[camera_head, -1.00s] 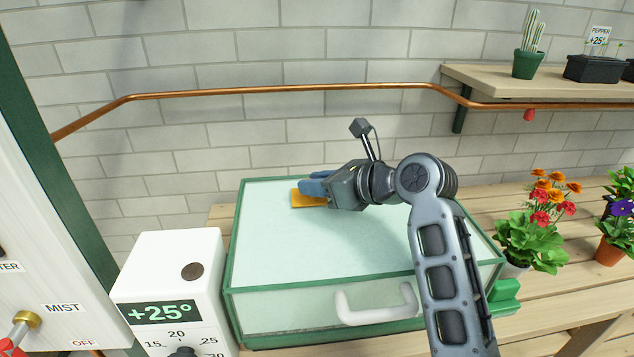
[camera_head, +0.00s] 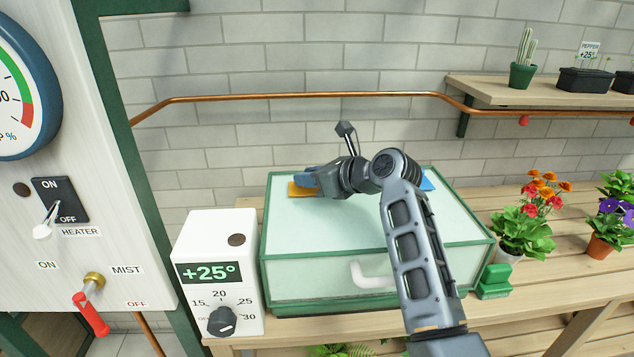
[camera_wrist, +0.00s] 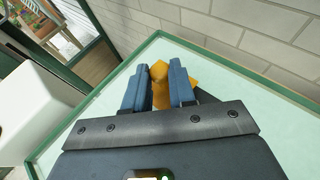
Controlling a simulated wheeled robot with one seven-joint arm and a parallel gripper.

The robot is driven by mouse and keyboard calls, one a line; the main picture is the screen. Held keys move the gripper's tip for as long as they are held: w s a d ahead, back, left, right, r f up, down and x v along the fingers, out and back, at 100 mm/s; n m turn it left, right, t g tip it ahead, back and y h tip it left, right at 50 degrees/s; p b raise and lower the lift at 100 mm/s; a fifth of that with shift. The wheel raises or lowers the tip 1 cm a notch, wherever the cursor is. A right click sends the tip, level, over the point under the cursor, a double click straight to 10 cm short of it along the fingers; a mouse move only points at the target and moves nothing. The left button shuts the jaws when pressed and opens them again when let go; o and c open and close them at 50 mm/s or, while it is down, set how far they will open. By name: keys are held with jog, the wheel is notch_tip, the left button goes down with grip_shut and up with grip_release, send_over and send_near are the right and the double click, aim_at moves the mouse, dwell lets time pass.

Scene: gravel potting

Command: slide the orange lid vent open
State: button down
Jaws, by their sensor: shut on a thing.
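The orange lid vent (camera_head: 300,189) lies at the back left of the pale lid (camera_head: 325,225) of a green-framed box, close to the lid's left edge. My gripper (camera_head: 312,181) comes at it from the right, its blue fingers over the vent. In the wrist view, the two fingers (camera_wrist: 158,88) stand on either side of the vent's raised orange knob (camera_wrist: 158,71) and are shut on it. Part of the orange plate shows beyond the right finger. A blue patch (camera_head: 427,183) shows on the lid right of my arm; what it is I cannot tell.
A white thermostat box (camera_head: 217,262) stands left of the green-framed box. A copper pipe (camera_head: 300,96) runs along the wall behind. Potted flowers (camera_head: 530,222) stand on the right of the table. My arm hides part of the lid and its white handle (camera_head: 370,275).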

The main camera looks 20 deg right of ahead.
jog(key=shift+a, duration=0.3)
jog(key=c, duration=1)
grip_release()
jog(key=shift+o, duration=0.2)
jog(key=v, duration=0.7)
jog(key=shift+s+d+r, duration=0.15)
jog(key=shift+s+d, duration=0.05)
jog(key=shift+s, duration=0.05)
jog(key=shift+s, duration=0.1)
